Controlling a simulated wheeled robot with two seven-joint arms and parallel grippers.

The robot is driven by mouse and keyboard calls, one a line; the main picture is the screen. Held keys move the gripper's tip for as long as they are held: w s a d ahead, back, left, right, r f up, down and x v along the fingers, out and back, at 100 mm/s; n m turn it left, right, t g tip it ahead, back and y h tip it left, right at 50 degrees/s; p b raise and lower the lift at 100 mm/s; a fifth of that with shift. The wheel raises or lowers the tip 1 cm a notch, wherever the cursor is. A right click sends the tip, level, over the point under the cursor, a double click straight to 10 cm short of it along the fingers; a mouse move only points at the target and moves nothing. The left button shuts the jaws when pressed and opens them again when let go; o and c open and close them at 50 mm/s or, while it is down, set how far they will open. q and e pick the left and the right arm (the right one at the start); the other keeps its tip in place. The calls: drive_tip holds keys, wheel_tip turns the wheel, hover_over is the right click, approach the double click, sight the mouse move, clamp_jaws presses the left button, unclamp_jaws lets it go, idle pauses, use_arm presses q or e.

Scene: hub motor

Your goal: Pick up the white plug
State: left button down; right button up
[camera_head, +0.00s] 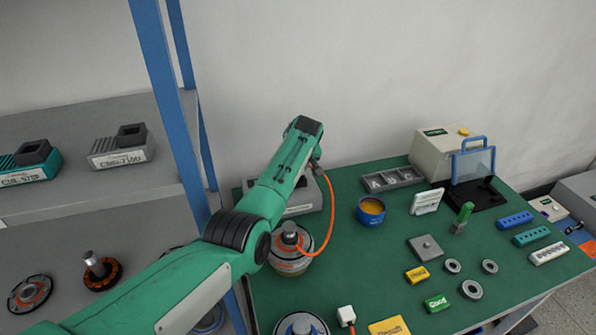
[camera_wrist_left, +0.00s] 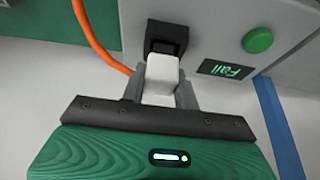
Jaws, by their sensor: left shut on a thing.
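In the left wrist view, the white plug (camera_wrist_left: 160,72) sits between the two grey fingers of my left gripper (camera_wrist_left: 159,90), which is shut on it. The plug's far end is right at a black socket (camera_wrist_left: 166,37) on a grey tester box (camera_wrist_left: 215,25). I cannot tell whether the plug is seated in the socket or only close to it. In the head view, my left arm reaches over the table's left end, and its gripper is mostly hidden. An orange cable (camera_head: 331,205) runs from there to a hub motor (camera_head: 290,262). My right gripper is not in view.
The tester box shows a green button (camera_wrist_left: 258,40) and a "Fail" screen (camera_wrist_left: 226,69). Another white plug (camera_head: 346,314) lies at the table's front. A blue cup (camera_head: 371,215), a grey tray (camera_head: 393,179) and small parts occupy the green table. A blue shelf post (camera_head: 165,85) stands left.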

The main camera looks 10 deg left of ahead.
use_arm(q)
wheel_tip(320, 180, up, 22)
drive_tip(key=p, duration=0.1)
drive_tip(key=shift+s+f, duration=0.15)
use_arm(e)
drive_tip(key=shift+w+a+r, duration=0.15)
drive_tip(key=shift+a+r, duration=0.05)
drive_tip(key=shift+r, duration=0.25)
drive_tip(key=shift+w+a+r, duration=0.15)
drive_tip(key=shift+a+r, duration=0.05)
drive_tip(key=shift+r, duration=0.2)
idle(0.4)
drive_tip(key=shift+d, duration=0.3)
